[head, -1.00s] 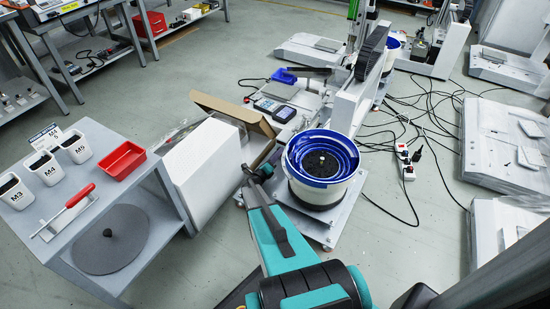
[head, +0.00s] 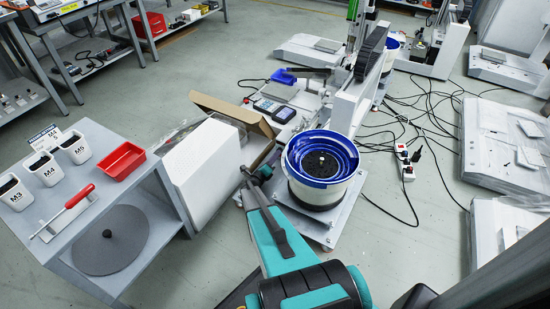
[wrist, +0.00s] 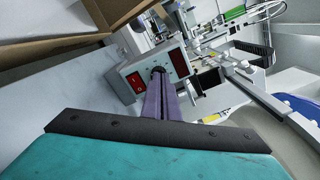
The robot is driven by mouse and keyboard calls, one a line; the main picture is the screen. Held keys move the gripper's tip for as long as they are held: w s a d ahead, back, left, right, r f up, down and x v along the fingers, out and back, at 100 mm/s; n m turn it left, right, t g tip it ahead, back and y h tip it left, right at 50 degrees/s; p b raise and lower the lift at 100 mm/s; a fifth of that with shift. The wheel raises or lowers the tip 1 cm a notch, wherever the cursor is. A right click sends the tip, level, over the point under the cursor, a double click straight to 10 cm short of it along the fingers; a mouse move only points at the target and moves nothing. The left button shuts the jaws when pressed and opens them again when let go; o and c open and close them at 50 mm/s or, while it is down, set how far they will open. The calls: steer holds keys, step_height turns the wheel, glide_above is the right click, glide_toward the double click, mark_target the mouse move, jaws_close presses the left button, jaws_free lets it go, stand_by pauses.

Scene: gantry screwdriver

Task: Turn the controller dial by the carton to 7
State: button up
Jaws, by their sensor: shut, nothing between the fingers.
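The controller (wrist: 152,76) is a light grey box in the wrist view, with a red rocker switch (wrist: 136,82) and a dark red display (wrist: 179,63) whose reading is too small to tell. Its dark dial (wrist: 158,70) lies at the tips of my gripper (wrist: 160,76), mostly hidden by them. My purple fingers are shut together, pointing at the dial; whether they touch it I cannot tell. The brown carton (wrist: 50,50) is beside the controller at the upper left. In the head view the open carton (head: 232,112) stands beyond my gripper (head: 247,172); the controller is largely hidden there.
A white bowl feeder with a blue rim (head: 321,158) stands close to the right of my arm. A grey bench (head: 140,185) with a red tray (head: 122,160) and screw cups is at the left. Cables (head: 390,195) lie on the floor at the right.

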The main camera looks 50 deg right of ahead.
steer(key=shift+d, duration=0.15)
steer(key=shift+o, duration=1.3)
steer(key=shift+a, duration=0.25)
steer(key=shift+s+a+f, duration=0.1)
steer(key=shift+a, duration=0.2)
steer(key=shift+p+v, duration=0.8)
steer(key=shift+v, duration=6.75)
steer(key=shift+s+a+p, duration=0.15)
steer(key=shift+a+p, duration=0.25)
steer(key=shift+a, duration=0.15)
steer(key=p+v, duration=0.2)
steer(key=v, duration=1)
steer(key=shift+a+p, duration=0.3)
steer(key=shift+p, duration=0.1)
steer(key=shift+s, duration=0.15)
